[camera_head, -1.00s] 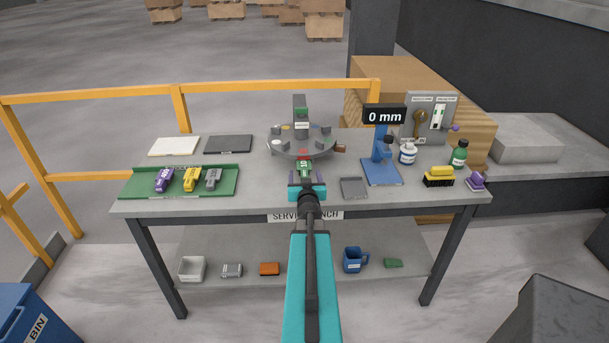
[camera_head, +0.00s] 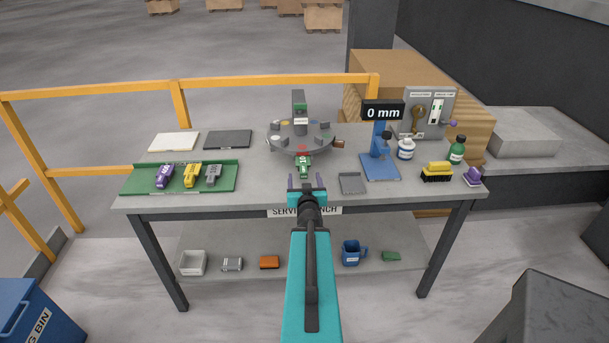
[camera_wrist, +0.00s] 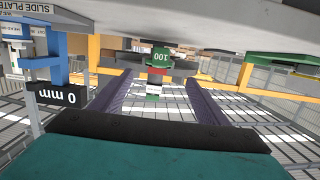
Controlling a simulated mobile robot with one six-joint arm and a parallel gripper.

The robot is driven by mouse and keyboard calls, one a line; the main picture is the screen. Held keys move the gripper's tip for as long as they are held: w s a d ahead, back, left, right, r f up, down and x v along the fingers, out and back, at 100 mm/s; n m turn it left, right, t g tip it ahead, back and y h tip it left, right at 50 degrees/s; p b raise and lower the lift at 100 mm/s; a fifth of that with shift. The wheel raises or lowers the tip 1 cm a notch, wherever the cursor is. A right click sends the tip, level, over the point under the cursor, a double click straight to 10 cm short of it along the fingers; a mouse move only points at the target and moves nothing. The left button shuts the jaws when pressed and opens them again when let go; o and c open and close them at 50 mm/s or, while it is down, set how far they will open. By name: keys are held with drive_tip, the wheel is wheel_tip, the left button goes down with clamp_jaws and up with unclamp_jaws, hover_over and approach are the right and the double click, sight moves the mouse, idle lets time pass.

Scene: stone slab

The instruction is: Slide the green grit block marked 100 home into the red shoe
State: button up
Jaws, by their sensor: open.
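The green grit block marked 100 (camera_head: 303,167) sits at the near edge of the round grey turntable (camera_head: 274,146), lined up with the red shoe (camera_head: 302,150). The block's near end sticks out toward me. In the wrist view, which is upside down, the green block (camera_wrist: 161,57) shows its 100 label, with the red shoe (camera_wrist: 157,71) beside it. My gripper (camera_head: 305,181) is open and empty on the near side of the block, its purple fingers spread wider than the block. In the wrist view my gripper (camera_wrist: 160,77) has clear space between its fingers. How deep the block sits is unclear.
A green tray (camera_head: 230,170) with purple, yellow and grey pieces lies left. A grey slide plate (camera_head: 352,182) and a blue gauge stand (camera_head: 380,168) reading 0 mm stand right. Bottles, a yellow brush (camera_head: 437,171) and a purple-topped item lie farther right. The bench front is clear.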

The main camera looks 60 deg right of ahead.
drive_tip(key=shift+s+a+r+p, duration=0.15)
drive_tip(key=shift+a+r+p, duration=0.1)
drive_tip(key=shift+p, duration=0.35)
drive_tip(key=shift+s+a+p, duration=0.25)
drive_tip(key=shift+p, duration=0.5)
drive_tip(key=shift+s+a+f+p, duration=0.1)
drive_tip(key=shift+s+a+p, duration=0.05)
drive_tip(key=shift+p, duration=0.2)
drive_tip(key=shift+c, duration=0.2)
